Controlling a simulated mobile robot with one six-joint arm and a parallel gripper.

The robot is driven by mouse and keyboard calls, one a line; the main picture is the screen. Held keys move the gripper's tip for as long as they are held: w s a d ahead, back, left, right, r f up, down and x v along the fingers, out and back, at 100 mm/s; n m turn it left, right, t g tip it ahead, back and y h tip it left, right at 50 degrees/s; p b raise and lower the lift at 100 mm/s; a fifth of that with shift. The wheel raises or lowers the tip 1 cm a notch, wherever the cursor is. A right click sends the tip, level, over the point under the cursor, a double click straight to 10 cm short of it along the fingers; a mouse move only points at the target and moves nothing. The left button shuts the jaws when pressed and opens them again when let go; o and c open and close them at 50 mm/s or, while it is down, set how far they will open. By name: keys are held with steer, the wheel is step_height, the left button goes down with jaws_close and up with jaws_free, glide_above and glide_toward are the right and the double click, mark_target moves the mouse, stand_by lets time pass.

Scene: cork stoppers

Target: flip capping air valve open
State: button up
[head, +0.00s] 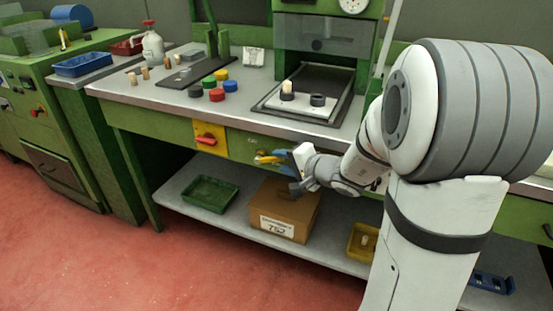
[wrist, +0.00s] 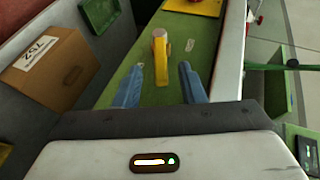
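A yellow valve handle (head: 268,158) sits on the green front panel below the bench top, to the right of a red rotary switch. In the wrist view the handle (wrist: 161,60) shows as a yellow lever with a paler end, between and just beyond my fingertips. My gripper (head: 284,159) is at the panel, beside the handle. In the wrist view my gripper (wrist: 161,78) has its two blue fingers wide apart, one on each side of the lever, with visible gaps. I cannot tell the valve's open or closed state from the handle.
The red switch on its yellow plate (head: 209,138) is left of the handle. Below, the shelf holds a cardboard box (head: 285,211), a green tray (head: 209,194) and a yellow bin (head: 361,241). Several coloured caps and a grey tray (head: 268,103) are on the bench top (head: 150,88).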

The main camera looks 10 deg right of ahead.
steer(key=v, duration=0.3)
